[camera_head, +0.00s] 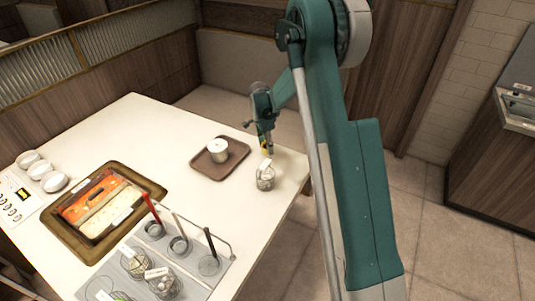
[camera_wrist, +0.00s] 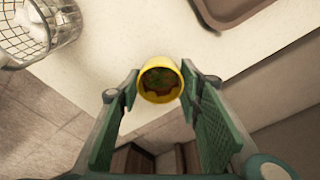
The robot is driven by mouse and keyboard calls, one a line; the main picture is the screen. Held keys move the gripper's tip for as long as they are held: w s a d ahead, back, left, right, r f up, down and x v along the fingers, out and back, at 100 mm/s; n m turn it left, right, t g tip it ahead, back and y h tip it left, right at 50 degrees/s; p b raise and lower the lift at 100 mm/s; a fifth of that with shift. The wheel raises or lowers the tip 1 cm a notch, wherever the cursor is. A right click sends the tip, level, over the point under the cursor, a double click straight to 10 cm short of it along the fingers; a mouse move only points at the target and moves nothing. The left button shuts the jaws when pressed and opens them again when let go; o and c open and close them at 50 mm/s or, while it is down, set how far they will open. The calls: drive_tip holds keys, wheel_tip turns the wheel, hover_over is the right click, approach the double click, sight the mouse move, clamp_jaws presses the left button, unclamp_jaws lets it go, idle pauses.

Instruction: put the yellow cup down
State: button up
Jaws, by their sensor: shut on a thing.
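The yellow cup (camera_wrist: 160,95) sits between the two fingers of my gripper (camera_wrist: 160,88) in the wrist view. I look into its round opening and see dark greenish-brown contents. In the head view my gripper (camera_head: 266,145) is at the table's far right edge, and only a sliver of yellow shows there. My gripper is shut on the cup. I cannot tell whether the cup's base touches the table.
A glass jar (camera_head: 265,180) stands close by, in front of my gripper. A brown tray (camera_head: 238,150) with a white cup (camera_head: 219,153) lies to its left. The sauce wells (camera_head: 180,246) and a food tray (camera_head: 66,238) are nearer. White tabletop (camera_head: 140,120) is bare behind the trays.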

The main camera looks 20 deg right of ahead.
drive_tip(key=shift+f, duration=0.2)
drive_tip(key=shift+f, duration=1.85)
drive_tip(key=shift+f+b, duration=0.15)
drive_tip(key=shift+b, duration=0.2)
drive_tip(key=o, duration=0.9)
drive_tip(key=r, duration=0.4)
drive_tip(key=a+r+p, duration=0.1)
drive_tip(key=r, duration=0.7)
drive_tip(key=shift+a+r+p, duration=0.1)
drive_tip(key=shift+a+p, duration=0.1)
drive_tip(key=shift+p, duration=0.15)
